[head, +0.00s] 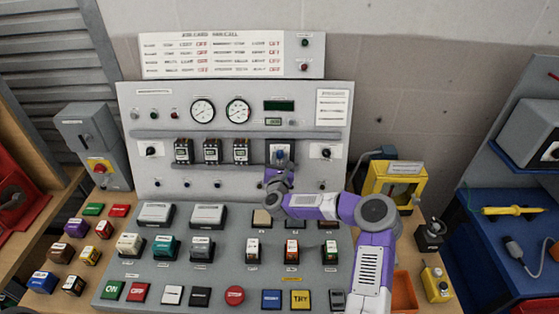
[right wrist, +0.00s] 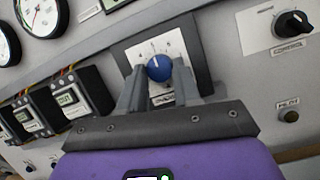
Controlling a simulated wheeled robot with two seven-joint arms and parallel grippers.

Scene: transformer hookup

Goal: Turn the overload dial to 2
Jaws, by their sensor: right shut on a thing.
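The overload dial is a blue round knob (right wrist: 158,67) on a white scale plate (right wrist: 143,52) with a dark surround. In the head view the dial (head: 280,154) sits at the right of the panel's middle row, largely covered by my gripper. My right gripper (right wrist: 158,80) is shut on the knob, one grey finger on each side. It also shows in the head view (head: 279,166), reaching the panel from the lower right. A small pale mark shows near the knob's top; the scale numbers are too small to read. My left gripper is not in view.
A black control knob (right wrist: 293,23) is right of the dial, and several meter modules (head: 212,151) are left of it. Below, the sloped desk holds several coloured blocks and push buttons, including a red one (head: 235,295). A yellow box (head: 396,183) stands at right.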

